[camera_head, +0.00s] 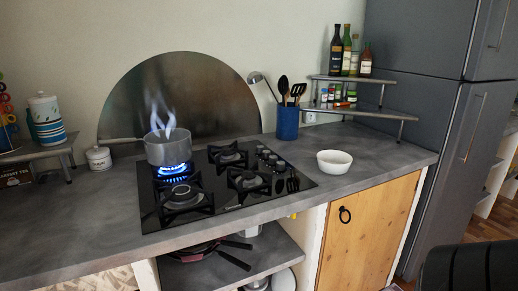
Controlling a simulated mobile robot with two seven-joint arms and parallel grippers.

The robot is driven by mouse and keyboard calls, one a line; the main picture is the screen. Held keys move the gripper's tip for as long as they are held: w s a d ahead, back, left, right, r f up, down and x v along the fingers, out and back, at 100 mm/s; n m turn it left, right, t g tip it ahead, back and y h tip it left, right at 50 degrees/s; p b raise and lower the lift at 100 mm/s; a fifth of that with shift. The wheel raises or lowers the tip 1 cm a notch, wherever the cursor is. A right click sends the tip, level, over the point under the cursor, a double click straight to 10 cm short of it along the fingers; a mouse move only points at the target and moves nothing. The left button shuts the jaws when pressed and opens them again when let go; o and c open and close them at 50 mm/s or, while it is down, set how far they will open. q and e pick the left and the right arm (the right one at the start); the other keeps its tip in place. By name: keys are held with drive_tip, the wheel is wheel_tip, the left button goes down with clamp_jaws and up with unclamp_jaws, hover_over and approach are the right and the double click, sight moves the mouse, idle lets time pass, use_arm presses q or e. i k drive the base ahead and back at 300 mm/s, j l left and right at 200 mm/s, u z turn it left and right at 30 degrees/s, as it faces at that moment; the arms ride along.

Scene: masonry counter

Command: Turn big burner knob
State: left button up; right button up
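A black gas hob (225,206) is set into the grey counter. Several small knobs (270,158) sit in a row along its right side; they are too small to tell their angles or which one serves the big burner. A steel pot (168,148) stands on the back left burner, with steam above it. Blue flames (173,171) burn under the pot. The front left burner (183,194), back right burner (229,153) and front right burner (249,180) show no clear flame. Neither of my grippers is in view.
A white bowl (334,162) stands right of the hob. A blue utensil holder (288,123) and a tiered shelf (362,80) with bottles are behind. The pot's handle (119,140) points left toward a white lidded jar (98,158). The counter's front right is clear.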

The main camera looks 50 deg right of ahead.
sight(267, 154)
drive_tip(key=k+l+u, duration=0.15)
drive_tip(key=l, duration=0.3)
drive_tip(key=l+u, duration=0.15)
drive_tip(key=l, duration=0.3)
drive_tip(key=k+l, duration=0.1)
drive_tip(key=l, duration=0.2)
drive_tip(key=k+l, duration=0.1)
drive_tip(key=l, duration=0.2)
drive_tip(key=k+l+u, duration=0.1)
drive_tip(key=l, duration=0.2)
